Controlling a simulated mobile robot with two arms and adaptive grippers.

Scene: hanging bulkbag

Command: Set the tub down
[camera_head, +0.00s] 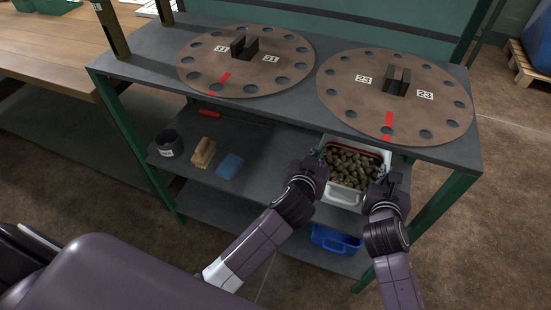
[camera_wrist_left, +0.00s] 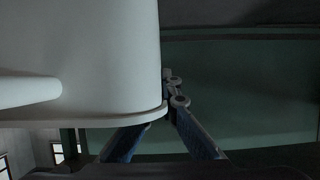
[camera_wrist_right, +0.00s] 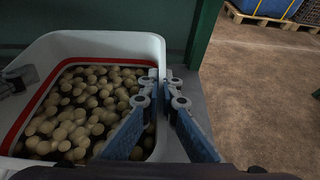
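The white tub (camera_head: 343,193) is full of small round brownish pieces and has a red line around its inside wall. It is at the middle shelf's right end, under the tabletop, and appears level. I cannot tell whether its base touches the shelf. My left gripper (camera_head: 317,157) is shut on the tub's left rim; in the left wrist view the fingers (camera_wrist_left: 174,95) pinch the rim beside the white wall (camera_wrist_left: 85,60). My right gripper (camera_head: 383,172) is shut on the right rim; in the right wrist view the fingers (camera_wrist_right: 166,93) straddle it.
The middle shelf (camera_head: 262,150) also holds a dark round pot (camera_head: 169,144), a tan block (camera_head: 203,153) and a blue block (camera_head: 230,166). A blue bin (camera_head: 335,240) stands on the lower shelf. Two brown discs with holes (camera_head: 246,60) (camera_head: 396,95) lie on the tabletop above.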

